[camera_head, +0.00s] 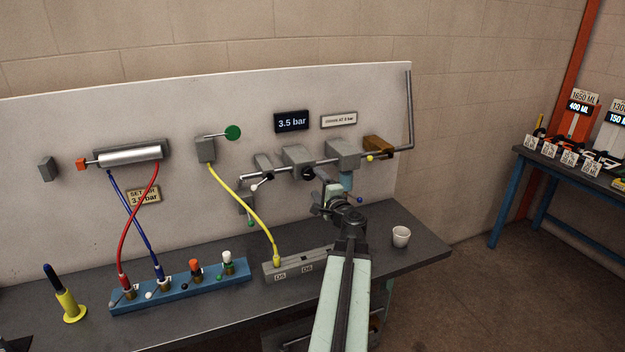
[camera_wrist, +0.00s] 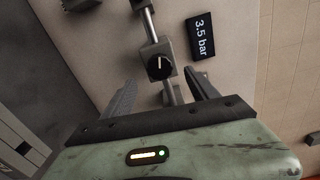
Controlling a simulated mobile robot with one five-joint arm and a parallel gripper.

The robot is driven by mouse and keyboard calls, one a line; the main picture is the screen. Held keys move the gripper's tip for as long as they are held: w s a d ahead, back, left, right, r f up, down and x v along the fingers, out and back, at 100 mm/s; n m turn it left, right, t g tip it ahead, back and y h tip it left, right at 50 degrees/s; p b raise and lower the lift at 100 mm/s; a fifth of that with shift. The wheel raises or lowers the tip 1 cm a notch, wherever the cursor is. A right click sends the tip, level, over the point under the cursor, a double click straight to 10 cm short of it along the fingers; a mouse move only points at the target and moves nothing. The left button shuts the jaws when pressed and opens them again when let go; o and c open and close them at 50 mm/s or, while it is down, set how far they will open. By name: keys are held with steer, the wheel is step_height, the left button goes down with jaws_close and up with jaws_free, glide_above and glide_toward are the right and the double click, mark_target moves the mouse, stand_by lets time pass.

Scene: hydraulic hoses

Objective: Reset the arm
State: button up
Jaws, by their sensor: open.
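My gripper (camera_head: 326,194) is in front of the white panel, at the end of my pale green arm. In the wrist view my gripper (camera_wrist: 160,88) has its two dark fingers apart with nothing between them. A black round knob with a light mark (camera_wrist: 159,67) on a grey block shows just beyond the fingertips, apart from them as far as I can tell. The knob also shows in the head view (camera_head: 308,173), up and left of my gripper. The wrist view is turned sideways.
The display reading 3.5 bar (camera_head: 291,121) is above the pipe. A yellow hose (camera_head: 242,208) runs down to a grey block; red (camera_head: 139,218) and blue (camera_head: 131,222) hoses cross at left. A white cup (camera_head: 401,236) stands on the bench, right of my arm. A blue-legged table is far right.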

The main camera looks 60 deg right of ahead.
steer(key=shift+s+a, duration=0.3)
steer(key=shift+s, duration=0.15)
